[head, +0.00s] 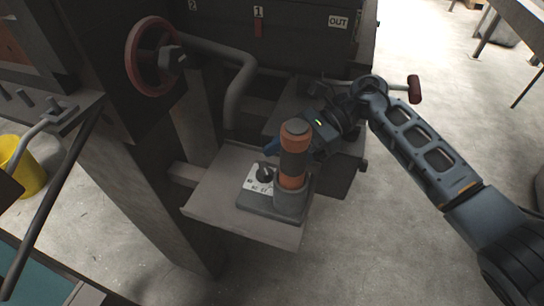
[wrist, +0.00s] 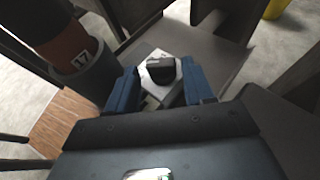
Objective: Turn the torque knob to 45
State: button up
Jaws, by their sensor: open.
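The torque knob (head: 264,172) is a small black dial on a white numbered plate (head: 252,183). It sits on a grey base next to an upright orange and dark grey tool (head: 293,160) in a round grey holder (head: 290,204). In the wrist view the knob (wrist: 160,70) shows between and beyond the fingertips of my open gripper (wrist: 158,88). The blue fingers stand on both sides of it in that view; I cannot tell whether they touch it. In the head view my gripper (head: 272,147) is behind the tool, which partly hides it. The dial's setting is not readable.
The base stands on a grey shelf (head: 210,193) fixed to a dark machine. A red handwheel (head: 150,57) and a bent grey pipe (head: 238,90) are at the upper left. A red-ended lever (head: 414,89) is behind my arm. Open floor lies at the right.

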aim_at(265, 172)
jog(key=shift+x, duration=1.3)
jog(key=shift+c, duration=0.2)
jog(key=c, duration=0.7)
jog(key=shift+s+m+t+y+p, duration=0.15)
jog(key=shift+m+t+y+p, duration=0.25)
jog(key=shift+m+t, duration=0.3)
